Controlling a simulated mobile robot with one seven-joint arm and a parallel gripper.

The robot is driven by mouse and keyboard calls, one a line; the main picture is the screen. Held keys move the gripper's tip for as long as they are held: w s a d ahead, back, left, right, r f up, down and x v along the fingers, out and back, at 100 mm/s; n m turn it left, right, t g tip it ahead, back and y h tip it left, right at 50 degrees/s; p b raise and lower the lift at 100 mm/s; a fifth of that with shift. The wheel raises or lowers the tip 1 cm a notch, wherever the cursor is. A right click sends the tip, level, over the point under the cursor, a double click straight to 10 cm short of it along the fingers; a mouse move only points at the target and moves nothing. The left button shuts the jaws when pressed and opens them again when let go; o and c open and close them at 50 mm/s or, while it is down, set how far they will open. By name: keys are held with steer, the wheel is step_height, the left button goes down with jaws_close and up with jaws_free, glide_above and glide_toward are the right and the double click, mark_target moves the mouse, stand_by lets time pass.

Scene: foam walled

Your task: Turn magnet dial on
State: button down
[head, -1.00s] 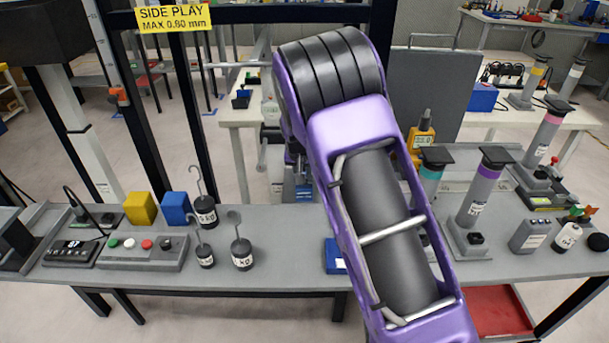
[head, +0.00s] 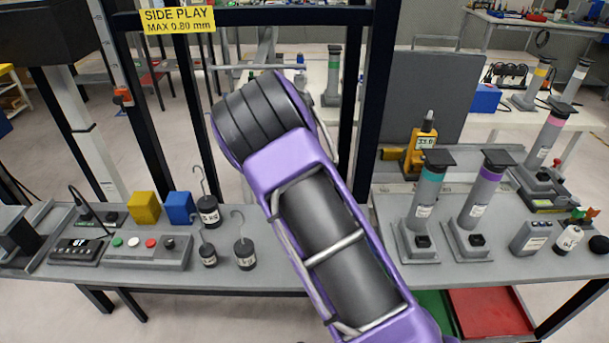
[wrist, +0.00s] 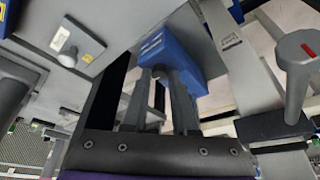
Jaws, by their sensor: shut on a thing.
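My gripper (wrist: 163,85) shows in the wrist view with its two dark fingers reaching up to a blue block (wrist: 192,64) with a pale label. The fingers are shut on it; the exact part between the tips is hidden. In the head view my purple arm hides my gripper. A grey knob with a red mark (wrist: 297,72) stands at the right of the wrist view, apart from the fingers. I cannot tell which is the magnet dial.
In the head view, hooked weights (head: 244,254) and a button box (head: 147,251) stand left of my arm. Two grey posts on bases, teal-banded (head: 428,195) and purple-banded (head: 484,196), stand right. A dark frame post (head: 380,100) rises behind.

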stand_by(0.4)
steer(key=c, duration=0.7)
jaws_free()
steer(key=shift+v, duration=3.75)
